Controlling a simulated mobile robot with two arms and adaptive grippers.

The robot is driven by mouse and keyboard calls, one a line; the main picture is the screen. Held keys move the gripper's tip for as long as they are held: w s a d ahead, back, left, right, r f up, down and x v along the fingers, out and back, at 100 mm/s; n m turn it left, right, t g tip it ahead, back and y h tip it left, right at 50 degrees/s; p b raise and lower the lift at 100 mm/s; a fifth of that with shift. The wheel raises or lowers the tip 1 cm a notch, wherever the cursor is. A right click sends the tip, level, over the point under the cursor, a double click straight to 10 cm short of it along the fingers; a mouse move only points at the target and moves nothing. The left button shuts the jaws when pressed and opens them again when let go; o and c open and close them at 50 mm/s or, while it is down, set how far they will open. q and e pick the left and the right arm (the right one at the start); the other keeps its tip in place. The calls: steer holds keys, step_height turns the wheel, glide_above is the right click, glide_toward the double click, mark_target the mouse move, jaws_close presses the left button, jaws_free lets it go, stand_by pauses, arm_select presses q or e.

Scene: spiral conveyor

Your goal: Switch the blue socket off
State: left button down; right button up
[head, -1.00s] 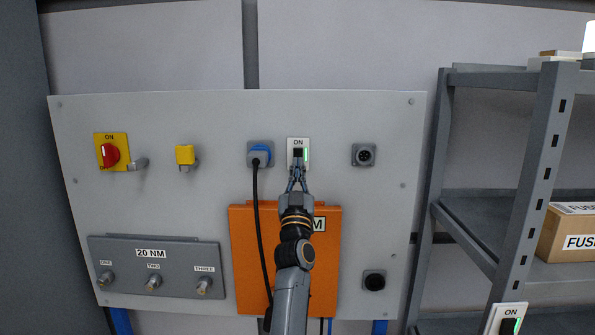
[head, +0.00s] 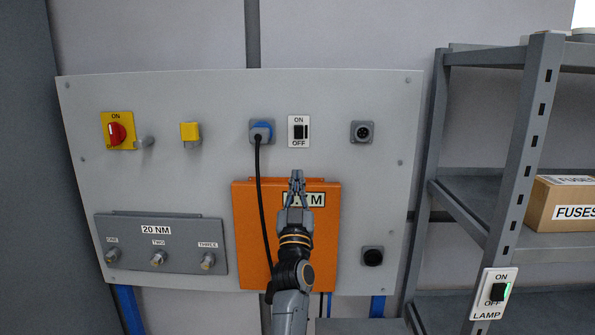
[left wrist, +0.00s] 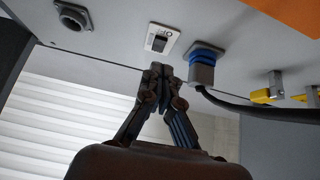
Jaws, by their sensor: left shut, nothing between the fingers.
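The blue socket (head: 261,131) is on the grey wall panel with a grey plug and black cable in it. To its right is a white switch plate (head: 298,131) marked ON and OFF, with a black rocker and no green light showing. The plate also shows upside down in the left wrist view (left wrist: 161,38), beside the blue socket (left wrist: 205,60). My left gripper (head: 297,178) is shut and empty, below the switch plate and in front of the orange box. It also shows in the left wrist view (left wrist: 160,72). My right gripper is not in view.
The orange box (head: 254,225) is below the socket, with the black cable (head: 260,200) hanging across it. A red rotary switch (head: 116,132) and a yellow connector (head: 190,132) are at left. A metal shelf with a LAMP switch (head: 496,292) showing green stands at right.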

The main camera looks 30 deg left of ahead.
arm_select(q)
steer(key=shift+v, duration=1.25)
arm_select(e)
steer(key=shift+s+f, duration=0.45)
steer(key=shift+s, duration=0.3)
arm_select(q)
steer(key=shift+w+f, duration=0.1)
steer(key=shift+f, duration=0.1)
